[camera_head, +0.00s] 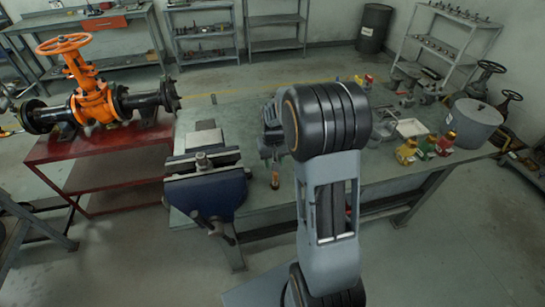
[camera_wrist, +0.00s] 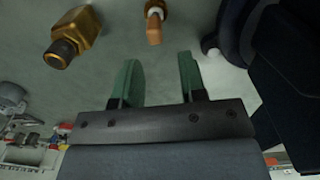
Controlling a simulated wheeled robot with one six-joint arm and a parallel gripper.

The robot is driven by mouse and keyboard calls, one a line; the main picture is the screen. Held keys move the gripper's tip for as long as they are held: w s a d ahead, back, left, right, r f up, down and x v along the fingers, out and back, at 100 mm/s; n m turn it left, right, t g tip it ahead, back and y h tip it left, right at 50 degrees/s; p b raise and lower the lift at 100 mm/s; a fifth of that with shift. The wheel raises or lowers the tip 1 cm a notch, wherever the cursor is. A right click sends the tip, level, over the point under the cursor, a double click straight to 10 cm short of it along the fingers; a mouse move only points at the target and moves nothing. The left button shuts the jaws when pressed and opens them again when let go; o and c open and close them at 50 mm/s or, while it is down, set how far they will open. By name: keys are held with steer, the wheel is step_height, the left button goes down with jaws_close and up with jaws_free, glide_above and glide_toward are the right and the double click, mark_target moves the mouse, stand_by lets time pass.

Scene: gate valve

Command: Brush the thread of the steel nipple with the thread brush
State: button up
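My gripper (camera_wrist: 160,80) has two green fingers spread apart with nothing between them. In the wrist view a small tool with a tan wooden end (camera_wrist: 154,28) lies ahead of the fingertips, apart from them. It looks like the thread brush, but its far end is cut off. In the head view a small brown-tipped object (camera_head: 275,179) shows below my gripper (camera_head: 270,150) at the bench's front edge and may be the same tool. A short metal piece (camera_head: 202,161) sits at the top of the blue vise (camera_head: 207,195). I cannot tell whether it is the steel nipple.
A brass threaded fitting (camera_wrist: 75,35) lies left of the tool in the wrist view; the dark vise body (camera_wrist: 285,70) is close on the right. The bench (camera_head: 245,205) also bears brass valves (camera_head: 406,151) and a grey pot (camera_head: 473,123). An orange gate valve (camera_head: 92,100) stands left.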

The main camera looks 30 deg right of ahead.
mark_target(275, 173)
steer(key=shift+s+d+f+b, duration=0.15)
steer(key=shift+f+b, duration=0.15)
steer(key=shift+f, duration=0.15)
steer(key=shift+s+d+f+b, duration=0.1)
steer(key=shift+d+f+b, duration=0.05)
steer(key=shift+f+b, duration=2)
steer(key=shift+f, duration=0.8)
steer(key=shift+c, duration=0.4)
jaws_close()
steer(key=shift+r, duration=0.2)
steer(key=shift+r+p, duration=1.95)
steer(key=shift+r, duration=0.4)
